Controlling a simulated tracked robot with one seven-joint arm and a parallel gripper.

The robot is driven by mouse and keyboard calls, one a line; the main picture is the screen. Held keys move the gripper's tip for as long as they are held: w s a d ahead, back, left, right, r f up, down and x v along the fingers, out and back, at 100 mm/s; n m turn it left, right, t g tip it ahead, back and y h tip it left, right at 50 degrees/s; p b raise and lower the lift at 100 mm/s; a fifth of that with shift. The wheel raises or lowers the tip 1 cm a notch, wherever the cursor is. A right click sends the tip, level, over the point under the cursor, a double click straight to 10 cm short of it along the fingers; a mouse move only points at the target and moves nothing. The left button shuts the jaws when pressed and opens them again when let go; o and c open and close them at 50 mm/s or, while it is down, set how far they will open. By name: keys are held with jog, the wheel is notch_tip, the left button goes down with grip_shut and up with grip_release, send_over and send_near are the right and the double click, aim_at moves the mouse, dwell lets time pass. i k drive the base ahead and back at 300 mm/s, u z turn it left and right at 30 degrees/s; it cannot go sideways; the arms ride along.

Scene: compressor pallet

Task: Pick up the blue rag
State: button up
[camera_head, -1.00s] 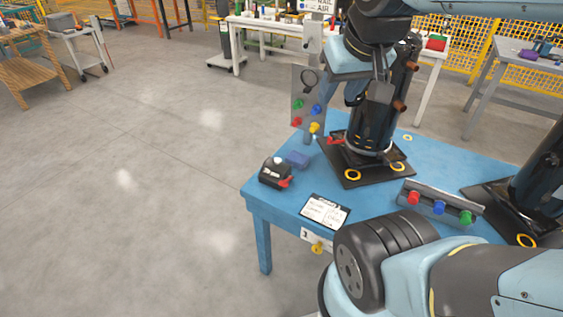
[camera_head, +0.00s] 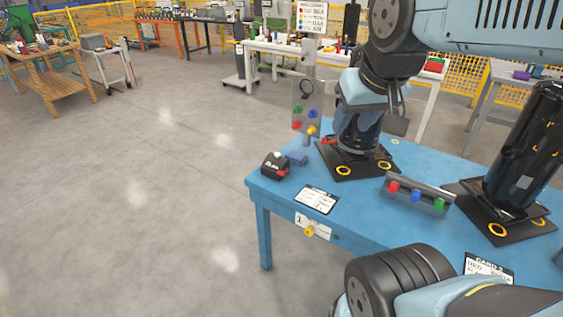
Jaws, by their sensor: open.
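A small blue-purple bundle, which looks like the blue rag (camera_head: 296,158), lies near the left back edge of the blue table (camera_head: 262,190). It sits just behind and right of a small black box with a red part (camera_head: 275,166). My gripper (camera_head: 368,122) hangs below the light-blue wrist, in front of the black machine on the near dark plate. Its fingers are hard to make out against the machine. It is open, well apart from the rag and up to the right of it.
A grey panel with coloured knobs (camera_head: 307,108) rises at the table's back edge. A bracket with red, blue and green knobs (camera_head: 417,196) and a white card (camera_head: 316,199) lie in front. A second black machine (camera_head: 522,150) stands right. The floor at left is clear.

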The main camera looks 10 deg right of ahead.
aim_at(297, 157)
jog(key=z, duration=0.2)
jog(key=i, duration=0.85)
jog(key=u, duration=0.1)
